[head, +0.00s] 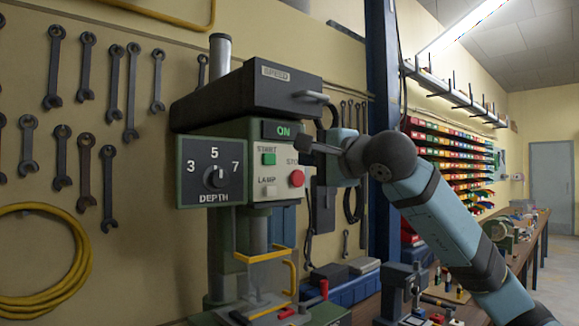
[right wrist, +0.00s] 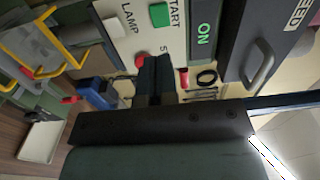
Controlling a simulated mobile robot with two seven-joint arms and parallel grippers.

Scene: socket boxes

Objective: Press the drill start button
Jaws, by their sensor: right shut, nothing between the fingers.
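The drill (head: 246,90) stands at a pegboard wall, with a control panel on its front. The green start button (head: 268,159) is at the panel's upper left and looks uncovered; it also shows in the right wrist view (right wrist: 159,14). The red stop button (head: 297,178) is to its lower right, partly behind the fingers in the right wrist view (right wrist: 141,61). A display (head: 283,130) above reads ON in green. My right gripper (head: 304,144) is shut and empty, its tips in front of the panel's right side, right of the start button; whether they touch the panel I cannot tell. My left gripper is out of view.
A white lamp button (head: 271,191) and a depth dial (head: 215,177) are on the drill's front. A yellow guard frame (head: 268,256) is below. A handle (head: 311,96) juts from the dark top housing. Blue boxes and tools crowd the bench at right.

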